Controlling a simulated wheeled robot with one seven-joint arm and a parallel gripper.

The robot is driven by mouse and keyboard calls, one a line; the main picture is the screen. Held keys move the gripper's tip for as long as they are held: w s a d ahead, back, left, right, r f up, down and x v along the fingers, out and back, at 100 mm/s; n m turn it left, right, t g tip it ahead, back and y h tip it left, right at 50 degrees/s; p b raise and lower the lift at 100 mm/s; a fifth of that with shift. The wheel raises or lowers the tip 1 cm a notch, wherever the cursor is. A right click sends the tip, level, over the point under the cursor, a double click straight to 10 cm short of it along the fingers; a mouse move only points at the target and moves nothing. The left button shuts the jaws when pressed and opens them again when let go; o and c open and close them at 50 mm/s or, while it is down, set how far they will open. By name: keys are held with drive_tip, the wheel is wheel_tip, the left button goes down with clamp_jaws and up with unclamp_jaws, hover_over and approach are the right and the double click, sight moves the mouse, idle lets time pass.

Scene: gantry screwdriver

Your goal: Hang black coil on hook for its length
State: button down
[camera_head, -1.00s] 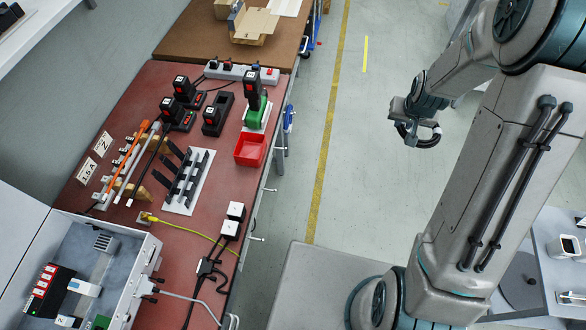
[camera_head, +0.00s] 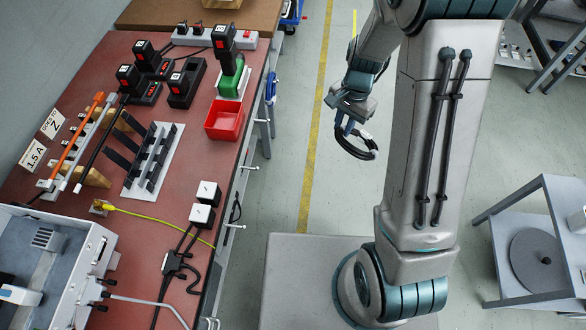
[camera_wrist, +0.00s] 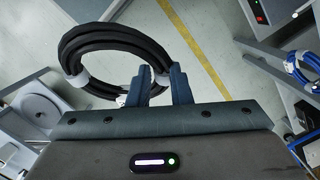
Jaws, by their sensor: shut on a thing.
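The black coil (camera_head: 358,147) hangs from my gripper (camera_head: 346,127), which is shut on it over the floor, right of the workbench. In the wrist view the coil (camera_wrist: 115,38) is a thick black loop with pale ties. There my blue fingers (camera_wrist: 162,84) grip its lower right side. Small metal hooks stick out from the bench's right side, one near the middle (camera_head: 251,167) and one lower down (camera_head: 235,226). The coil is well apart from both. I cannot tell which hook matches its length.
A blue coil (camera_head: 270,86) hangs at the bench side; it also shows in the wrist view (camera_wrist: 296,68). The red bench top (camera_head: 75,125) holds chargers, a red bin (camera_head: 225,119) and cables. A grey cart (camera_head: 540,245) stands at right. The floor between bench and arm is clear.

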drive_tip(key=s+a+f+m+t+y+b, duration=0.1)
drive_tip(key=a+f+m+y+b, duration=0.9)
drive_tip(key=b, duration=1.4)
drive_tip(key=s+a+f+y, duration=0.1)
drive_tip(key=a+f+y, duration=0.1)
drive_tip(key=a+f, duration=0.1)
drive_tip(key=shift+s+f+m+t+y, duration=0.3)
drive_tip(key=shift+s+f+m, duration=0.1)
drive_tip(key=shift+f, duration=0.1)
drive_tip(key=r+b+x, duration=0.1)
drive_tip(key=b+x, duration=0.2)
drive_tip(key=x, duration=0.6)
drive_tip(key=shift+w+a+r, duration=0.3)
drive_tip(key=shift+a, duration=0.35)
drive_tip(key=c, duration=1.2)
unclamp_jaws()
drive_tip(key=shift+c, duration=0.2)
